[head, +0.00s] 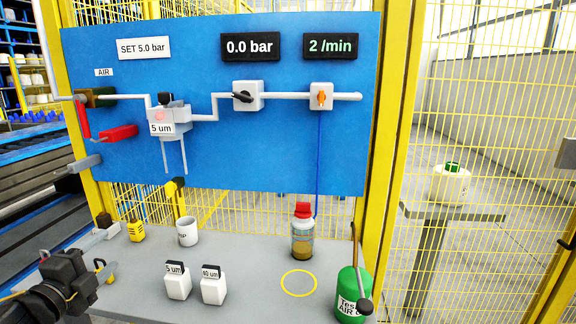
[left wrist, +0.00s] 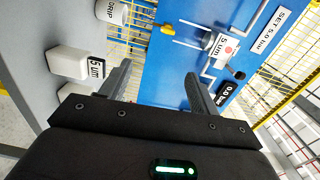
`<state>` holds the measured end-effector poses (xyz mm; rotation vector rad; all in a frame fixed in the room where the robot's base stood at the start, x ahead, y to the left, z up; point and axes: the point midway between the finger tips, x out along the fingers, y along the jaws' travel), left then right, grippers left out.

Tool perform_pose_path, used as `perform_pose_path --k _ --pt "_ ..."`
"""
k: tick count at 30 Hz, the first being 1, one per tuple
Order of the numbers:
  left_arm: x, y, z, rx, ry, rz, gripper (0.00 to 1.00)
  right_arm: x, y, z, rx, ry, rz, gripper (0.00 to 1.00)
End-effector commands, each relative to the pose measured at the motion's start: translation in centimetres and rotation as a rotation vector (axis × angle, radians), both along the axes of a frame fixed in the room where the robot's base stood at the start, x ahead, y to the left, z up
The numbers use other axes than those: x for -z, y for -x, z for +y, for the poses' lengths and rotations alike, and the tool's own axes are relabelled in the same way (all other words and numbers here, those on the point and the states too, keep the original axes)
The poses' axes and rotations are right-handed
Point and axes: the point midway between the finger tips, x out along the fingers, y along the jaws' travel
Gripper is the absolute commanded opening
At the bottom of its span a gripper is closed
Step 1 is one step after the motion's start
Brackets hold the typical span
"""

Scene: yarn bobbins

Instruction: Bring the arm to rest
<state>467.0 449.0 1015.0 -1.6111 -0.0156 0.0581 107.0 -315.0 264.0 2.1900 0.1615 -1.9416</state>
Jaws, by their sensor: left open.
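My left gripper (head: 76,272) is at the lower left of the head view, at the left end of the grey bench (head: 240,265). In the left wrist view its two fingers (left wrist: 157,76) stand apart with nothing between them. They point toward the blue panel (head: 230,150), apart from it. A white block marked 5 um (left wrist: 68,62) shows left of the fingers in the left wrist view. My right gripper does not show.
The bench bears a white mug (head: 187,232), two white filter blocks (head: 178,284), a red-capped bottle (head: 302,240), a yellow object (head: 136,232) and a green canister (head: 352,290). The yellow ring (head: 299,296) on the bench is empty. Yellow mesh fencing stands around.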

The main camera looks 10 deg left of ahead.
Motion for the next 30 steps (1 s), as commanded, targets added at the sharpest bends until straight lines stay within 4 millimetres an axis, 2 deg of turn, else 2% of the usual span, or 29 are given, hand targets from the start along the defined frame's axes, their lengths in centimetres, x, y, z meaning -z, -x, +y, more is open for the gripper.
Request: perform_pose_path --k 8,14,17,20,21,24,27,30 --pt "6.0 2.0 1.2 -0.117 0.167 0.107 0.62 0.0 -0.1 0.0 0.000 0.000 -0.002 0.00" --pt "12.6 4.0 0.5 -0.231 0.352 0.232 0.62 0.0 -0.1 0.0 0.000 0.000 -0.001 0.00" --pt "16.9 5.8 -0.6 -0.307 0.472 0.321 0.62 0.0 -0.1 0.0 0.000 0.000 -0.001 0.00" --pt "22.0 8.5 -2.8 -0.404 0.621 0.438 0.62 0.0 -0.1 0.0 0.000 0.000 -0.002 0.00" --pt "24.1 9.8 -4.1 -0.449 0.688 0.492 0.62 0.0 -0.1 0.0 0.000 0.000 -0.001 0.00" --pt "28.4 13.1 -7.7 -0.552 0.837 0.624 0.62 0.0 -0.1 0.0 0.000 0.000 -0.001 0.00" --pt "31.2 15.9 -11.2 -0.633 0.951 0.733 0.62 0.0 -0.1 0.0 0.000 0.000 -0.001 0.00" --pt "33.2 18.4 -14.5 -0.702 1.042 0.833 0.62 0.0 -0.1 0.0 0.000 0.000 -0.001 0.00"
